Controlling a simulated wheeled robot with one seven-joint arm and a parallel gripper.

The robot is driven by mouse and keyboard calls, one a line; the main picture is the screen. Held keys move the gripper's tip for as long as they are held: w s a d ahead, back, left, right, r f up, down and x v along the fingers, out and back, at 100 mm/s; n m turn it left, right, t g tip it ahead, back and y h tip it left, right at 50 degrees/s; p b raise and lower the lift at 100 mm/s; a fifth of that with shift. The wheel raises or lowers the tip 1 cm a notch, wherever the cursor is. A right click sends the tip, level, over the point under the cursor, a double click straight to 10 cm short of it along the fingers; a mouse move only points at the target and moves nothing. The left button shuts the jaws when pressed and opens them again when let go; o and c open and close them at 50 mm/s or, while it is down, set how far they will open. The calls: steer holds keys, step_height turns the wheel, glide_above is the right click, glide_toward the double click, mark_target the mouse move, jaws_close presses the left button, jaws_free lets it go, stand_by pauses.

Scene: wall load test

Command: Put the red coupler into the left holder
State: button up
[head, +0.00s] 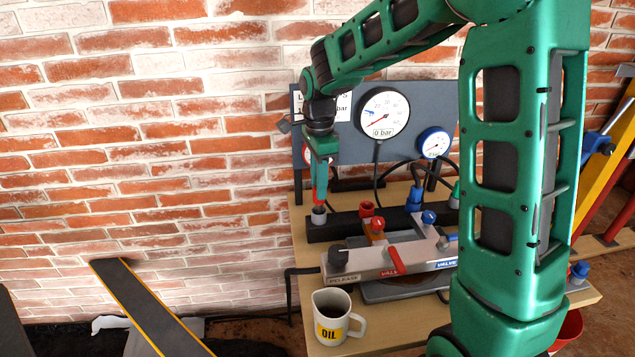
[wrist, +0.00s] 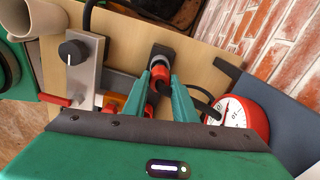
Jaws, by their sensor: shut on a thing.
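My gripper (head: 320,190) points down over the left end of a dark bar (head: 345,228) on the bench. It is shut on the red coupler (head: 320,198), which hangs upright between the fingertips. In the wrist view the red coupler (wrist: 160,73) also shows between the green fingers. The left holder (head: 318,216), a grey cup at the bar's left end, is directly under the coupler. The coupler's lower end meets the holder's rim in the picture; I cannot tell whether it is inside. The holder's dark end shows beyond the coupler in the wrist view (wrist: 162,53).
Beside the bar stand a red fitting (head: 367,209) and blue fittings (head: 413,200). A grey valve manifold (head: 375,262) and an oil mug (head: 333,318) are nearer. A panel with gauges (head: 382,112) rises behind. Black hoses (head: 377,180) hang close to the right.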

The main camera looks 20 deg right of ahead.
steer(key=shift+f, duration=1.45)
stand_by(1.4)
steer(key=o, duration=1.6)
steer(key=shift+r, duration=4)
